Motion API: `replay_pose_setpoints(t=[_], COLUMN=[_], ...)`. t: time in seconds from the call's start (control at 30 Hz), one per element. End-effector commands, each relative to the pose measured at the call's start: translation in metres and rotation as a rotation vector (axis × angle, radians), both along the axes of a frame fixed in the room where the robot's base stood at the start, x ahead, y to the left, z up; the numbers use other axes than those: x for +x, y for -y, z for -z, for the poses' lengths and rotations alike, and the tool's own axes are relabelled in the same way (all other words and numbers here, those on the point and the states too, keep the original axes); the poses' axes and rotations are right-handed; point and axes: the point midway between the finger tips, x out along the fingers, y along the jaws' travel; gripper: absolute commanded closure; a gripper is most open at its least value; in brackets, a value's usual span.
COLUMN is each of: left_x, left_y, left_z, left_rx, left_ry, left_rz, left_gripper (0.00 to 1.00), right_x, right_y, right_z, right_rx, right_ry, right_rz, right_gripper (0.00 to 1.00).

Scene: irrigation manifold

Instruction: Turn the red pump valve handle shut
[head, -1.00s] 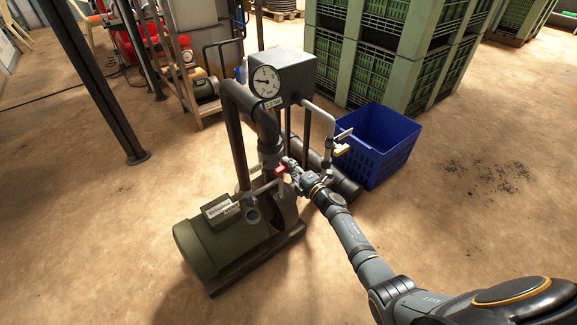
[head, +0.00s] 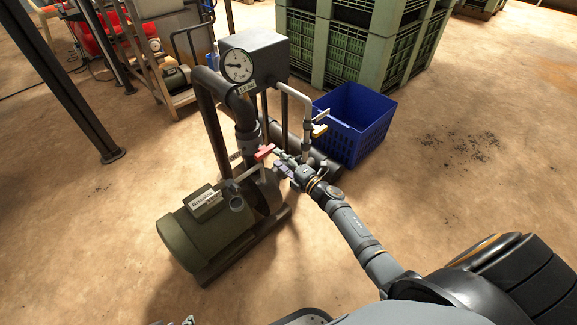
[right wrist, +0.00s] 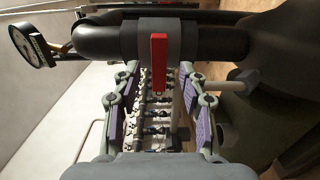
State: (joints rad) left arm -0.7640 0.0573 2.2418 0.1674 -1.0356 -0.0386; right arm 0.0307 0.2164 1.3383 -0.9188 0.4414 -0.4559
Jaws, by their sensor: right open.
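The red valve handle (head: 264,152) sits on the dark pump pipe in the head view, above the green motor. In the right wrist view the red handle (right wrist: 158,63) stands crosswise over the thick dark pipe (right wrist: 215,40). My right gripper (head: 284,164) is just to the right of the handle in the head view, with a small gap visible. In the right wrist view the right gripper (right wrist: 161,88) has its fingers spread, and the handle shows between and beyond them. Nothing is held. My left gripper is not clearly visible.
A pressure gauge (head: 237,66) on a grey box (head: 262,60) stands above the pipe. A blue crate (head: 352,125) stands behind my right gripper. The green motor (head: 205,228) is in front. The floor at right is open.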

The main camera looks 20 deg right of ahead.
Motion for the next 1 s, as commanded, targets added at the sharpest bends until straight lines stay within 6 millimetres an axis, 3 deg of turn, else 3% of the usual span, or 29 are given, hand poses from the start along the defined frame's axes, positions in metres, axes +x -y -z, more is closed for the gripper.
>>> replay_pose_setpoints(t=[0.1,0.3,0.87,1.0], left_x=[0.0,-0.001,-0.001,-0.001], left_y=[0.0,0.0,0.0,0.0], left_z=[0.0,0.0,0.0,0.0], left_rx=[0.0,0.0,0.0,0.0], left_ry=[-0.001,-0.002,-0.002,-0.002], left_rz=[0.0,-0.001,-0.001,-0.001], left_gripper=[0.6,0.6,0.6,0.6], right_x=[-0.027,-0.051,-0.054,-0.066], right_y=[0.01,0.018,0.02,0.029], right_z=[0.001,0.0,0.0,0.008], right_rx=[-0.003,-0.001,0.004,0.147], right_ry=[-0.003,-0.001,-0.001,-0.087], right_rz=[-0.001,-0.001,0.003,0.128], right_gripper=[0.58,0.58,0.58,0.58])
